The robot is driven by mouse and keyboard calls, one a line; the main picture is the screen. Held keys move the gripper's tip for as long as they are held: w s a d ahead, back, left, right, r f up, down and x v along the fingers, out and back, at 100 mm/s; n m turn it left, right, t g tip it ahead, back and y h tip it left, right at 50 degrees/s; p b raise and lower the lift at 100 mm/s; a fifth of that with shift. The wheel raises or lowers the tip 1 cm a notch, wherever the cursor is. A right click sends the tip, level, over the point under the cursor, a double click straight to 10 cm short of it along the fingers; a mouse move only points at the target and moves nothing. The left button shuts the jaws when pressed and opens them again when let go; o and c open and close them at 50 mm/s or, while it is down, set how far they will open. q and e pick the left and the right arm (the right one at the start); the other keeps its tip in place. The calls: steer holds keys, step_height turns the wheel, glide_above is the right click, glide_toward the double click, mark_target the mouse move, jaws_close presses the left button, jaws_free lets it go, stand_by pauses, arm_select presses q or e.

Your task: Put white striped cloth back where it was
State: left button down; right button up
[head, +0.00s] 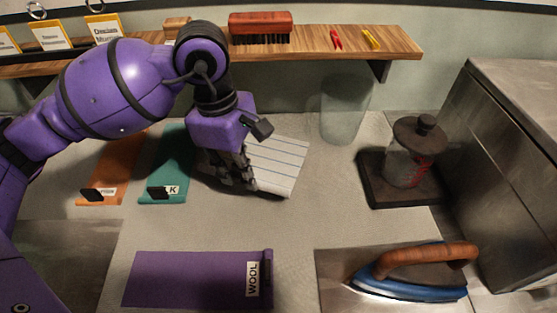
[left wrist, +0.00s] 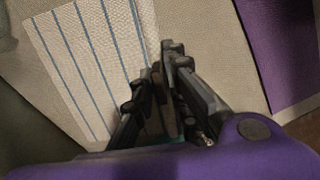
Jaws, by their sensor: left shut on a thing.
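The white striped cloth (head: 277,163) lies on the pale table, to the right of the teal cloth, with blue stripes across it. My left gripper (head: 245,184) is down at its left front part and shut on it. Part of the cloth is hidden behind the gripper and wrist. In the left wrist view the cloth (left wrist: 85,60) spreads to the left of the fingers (left wrist: 165,65), which are close together. The exact pinch is hard to make out there. My right gripper is not in view.
An orange cloth (head: 115,170) and a teal cloth (head: 170,165) lie to the left. A purple cloth labelled WOOL (head: 190,278) lies in front. A glass cylinder (head: 345,110), a dark-based jar device (head: 405,165) and a blue iron (head: 415,285) stand to the right. A wooden shelf (head: 345,45) runs behind.

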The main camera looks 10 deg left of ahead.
mark_target(243, 191)
arm_select(q)
steer(key=shift+w+a+f, duration=0.1)
steer(key=shift+a+f, duration=0.05)
steer(key=shift+f, duration=0.1)
steer(key=shift+w+a+f, duration=0.1)
steer(key=shift+w+f, duration=0.05)
steer(key=shift+f, duration=0.8)
steer(key=shift+w+a+f, duration=0.1)
steer(key=shift+f, duration=0.8)
steer(key=shift+f, duration=0.25)
steer(key=c, duration=1.7)
jaws_free()
steer(key=shift+r, duration=0.1)
steer(key=shift+c, duration=0.2)
steer(key=r, duration=0.4)
steer(key=a+r, duration=0.1)
steer(key=r, duration=0.7)
steer(key=shift+a+r, duration=0.15)
steer(key=shift+w, duration=0.1)
